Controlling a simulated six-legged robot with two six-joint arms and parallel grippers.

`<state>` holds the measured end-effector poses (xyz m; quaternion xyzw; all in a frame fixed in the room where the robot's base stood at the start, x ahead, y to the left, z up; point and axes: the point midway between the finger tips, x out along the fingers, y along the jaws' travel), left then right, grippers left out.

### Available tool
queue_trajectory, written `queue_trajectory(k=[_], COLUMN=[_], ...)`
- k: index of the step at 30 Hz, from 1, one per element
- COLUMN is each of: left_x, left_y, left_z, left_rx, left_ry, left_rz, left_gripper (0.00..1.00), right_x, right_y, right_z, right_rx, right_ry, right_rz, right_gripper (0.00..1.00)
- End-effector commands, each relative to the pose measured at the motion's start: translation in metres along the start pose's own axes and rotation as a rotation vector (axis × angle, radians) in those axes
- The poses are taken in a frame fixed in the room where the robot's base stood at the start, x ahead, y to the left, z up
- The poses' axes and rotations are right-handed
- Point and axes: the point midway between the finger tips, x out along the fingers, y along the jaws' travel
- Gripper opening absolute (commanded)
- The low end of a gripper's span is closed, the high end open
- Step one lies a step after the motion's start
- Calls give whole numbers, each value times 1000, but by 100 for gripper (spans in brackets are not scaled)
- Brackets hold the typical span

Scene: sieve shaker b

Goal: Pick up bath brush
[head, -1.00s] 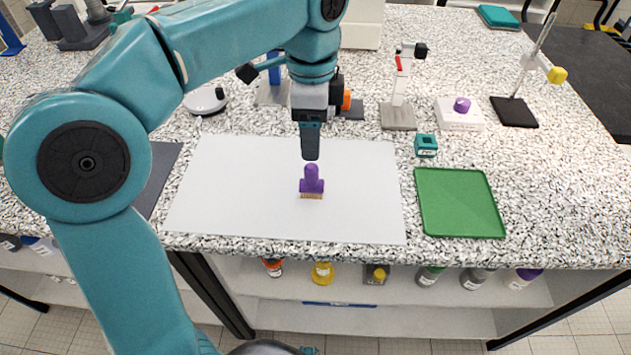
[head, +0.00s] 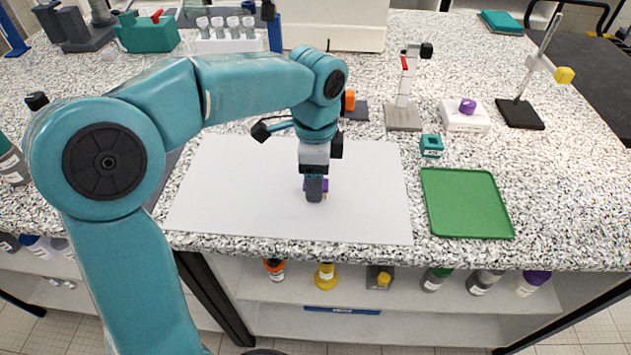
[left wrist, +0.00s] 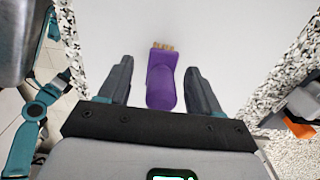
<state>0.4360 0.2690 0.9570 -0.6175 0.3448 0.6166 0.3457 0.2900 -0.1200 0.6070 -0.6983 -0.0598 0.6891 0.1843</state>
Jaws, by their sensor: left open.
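The purple bath brush (left wrist: 162,84) with tan bristles lies on the white mat (head: 240,205). In the left wrist view its handle lies between the two fingers of my left gripper (left wrist: 158,85), with gaps on both sides. The fingers are open. The bristle end points away from the gripper's palm. In the head view my left gripper (head: 314,190) is down over the brush and hides most of it; only bits of purple show beside the finger. My right gripper is not in view.
A green tray (head: 437,230) lies right of the mat, with a small teal block (head: 431,146) behind it. A stand with a red part (head: 404,115), a white block with a purple knob (head: 464,117) and a clamp stand (head: 519,113) stand farther back. The mat around the brush is clear.

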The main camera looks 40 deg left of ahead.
Motion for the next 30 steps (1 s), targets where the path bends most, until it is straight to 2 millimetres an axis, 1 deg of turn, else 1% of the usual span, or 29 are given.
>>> queue_trajectory(k=[1, 2, 3, 5, 6, 7, 15, 17, 20, 23, 26, 30], left_x=[0, 0, 0, 0, 0, 0, -1, -4, -12, -28, -52, -98], left_y=[0, 0, 0, 0, 0, 0, 0, 0, 0, 0, -1, 0], left_z=[0, 0, 0, 0, 0, 0, 0, 0, -1, -1, -1, -1], left_rx=[0, 0, 0, 0, 0, 1, 1, 1, 1, 1, 1, 1], left_ry=[0, 0, 0, 0, 0, 0, 0, 0, 1, 3, 3, 4], left_rz=[0, 0, 0, 0, 0, 0, 0, 0, -1, -3, -4, -4], left_gripper=[64, 54, 41, 22, 8, 3, 3, 3, 3, 3, 3, 3], right_x=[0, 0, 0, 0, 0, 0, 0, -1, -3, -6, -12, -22], right_y=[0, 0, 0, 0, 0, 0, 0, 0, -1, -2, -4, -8], right_z=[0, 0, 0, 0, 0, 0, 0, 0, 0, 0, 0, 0], right_rx=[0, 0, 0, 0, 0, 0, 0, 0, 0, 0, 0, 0], right_ry=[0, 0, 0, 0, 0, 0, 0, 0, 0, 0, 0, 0], right_rz=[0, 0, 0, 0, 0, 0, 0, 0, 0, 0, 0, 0], right_gripper=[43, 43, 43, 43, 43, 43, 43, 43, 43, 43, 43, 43])
